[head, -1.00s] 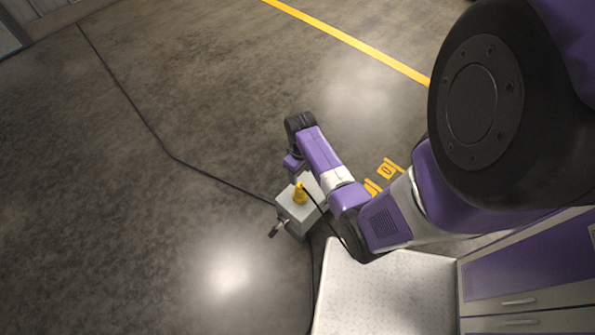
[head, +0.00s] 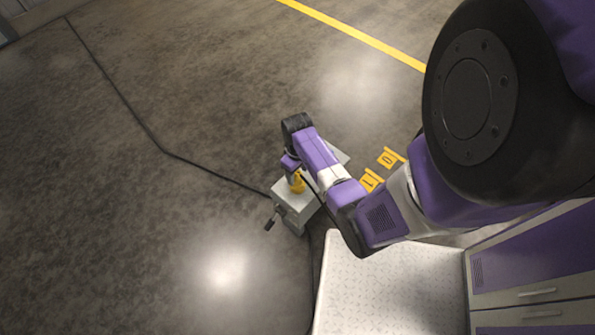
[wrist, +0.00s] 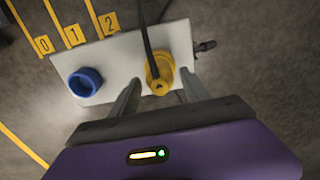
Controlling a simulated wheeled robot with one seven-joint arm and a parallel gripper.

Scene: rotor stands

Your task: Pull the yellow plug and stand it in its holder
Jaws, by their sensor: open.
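The yellow plug (wrist: 159,72) sits on the pale top face of a grey box (wrist: 110,58), with a dark cable running up from it in the wrist view. In the head view the plug (head: 297,183) is partly hidden by my arm. My gripper (wrist: 160,88) is open, its two fingers on either side of the plug's near end; I cannot tell whether they touch it. In the head view my gripper (head: 291,170) is just above the plug. A blue round socket or cap (wrist: 86,82) is left of the plug on the same face. I cannot identify the holder.
Yellow floor tags marked with numbers (wrist: 75,35) lie beyond the box. A lever (head: 270,222) sticks out of the box's side. A black cable (head: 165,152) runs across the floor. A white speckled surface (head: 390,290) is at the near side.

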